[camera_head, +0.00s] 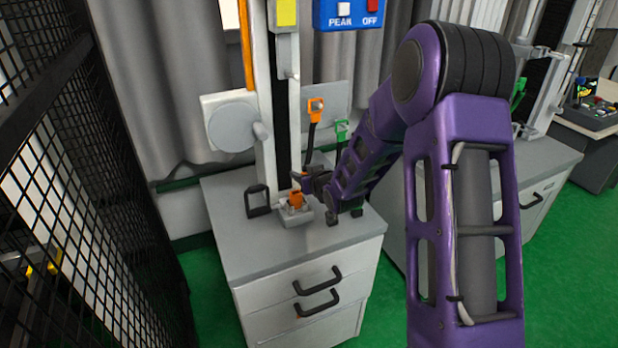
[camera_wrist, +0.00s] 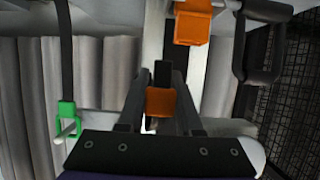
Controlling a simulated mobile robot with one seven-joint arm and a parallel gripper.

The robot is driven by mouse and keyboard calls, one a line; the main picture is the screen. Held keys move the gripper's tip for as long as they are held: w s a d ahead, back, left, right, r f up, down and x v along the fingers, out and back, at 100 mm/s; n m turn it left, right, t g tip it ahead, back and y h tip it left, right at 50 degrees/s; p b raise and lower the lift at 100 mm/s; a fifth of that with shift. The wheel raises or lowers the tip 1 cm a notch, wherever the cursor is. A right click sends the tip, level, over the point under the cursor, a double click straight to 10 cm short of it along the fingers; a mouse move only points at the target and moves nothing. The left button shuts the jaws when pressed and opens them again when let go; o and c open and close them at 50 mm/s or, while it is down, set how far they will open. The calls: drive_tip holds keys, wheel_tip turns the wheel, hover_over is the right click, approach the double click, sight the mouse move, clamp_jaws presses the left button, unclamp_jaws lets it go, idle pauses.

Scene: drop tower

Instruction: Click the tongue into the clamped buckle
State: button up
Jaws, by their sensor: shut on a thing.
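An orange buckle (camera_head: 296,199) sits in a grey clamp block (camera_head: 298,216) on the cabinet top. It also shows at the top of the upside-down wrist view (camera_wrist: 192,26). My gripper (camera_head: 304,181) is low over the cabinet, just behind the buckle. In the wrist view, my gripper (camera_wrist: 162,76) is closed around a dark piece, which I take for the tongue; its shape is mostly hidden. The orange end (camera_head: 316,104) of a black strap is up behind, and the strap runs down towards my gripper. I cannot tell whether tongue and buckle touch.
A black loop handle (camera_head: 257,201) stands left of the clamp. A green-ended strap (camera_head: 342,130) hangs right of the orange one. The tower's upright column (camera_head: 263,120) rises behind. A mesh fence (camera_head: 60,150) is at left. The cabinet's front top (camera_head: 285,252) is clear.

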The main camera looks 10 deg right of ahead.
drive_tip(key=shift+w+a+f, duration=0.2)
drive_tip(key=shift+a+f, duration=0.55)
drive_tip(key=shift+f, duration=0.2)
drive_tip(key=shift+w+a+f, duration=0.2)
drive_tip(key=shift+a+f, duration=0.5)
drive_tip(key=shift+f, duration=0.2)
drive_tip(key=shift+f, duration=0.2)
drive_tip(key=o, duration=1.1)
drive_tip(key=shift+c, duration=0.2)
drive_tip(key=p+v, duration=0.1)
drive_tip(key=v, duration=1.6)
drive_tip(key=shift+s, duration=0.25)
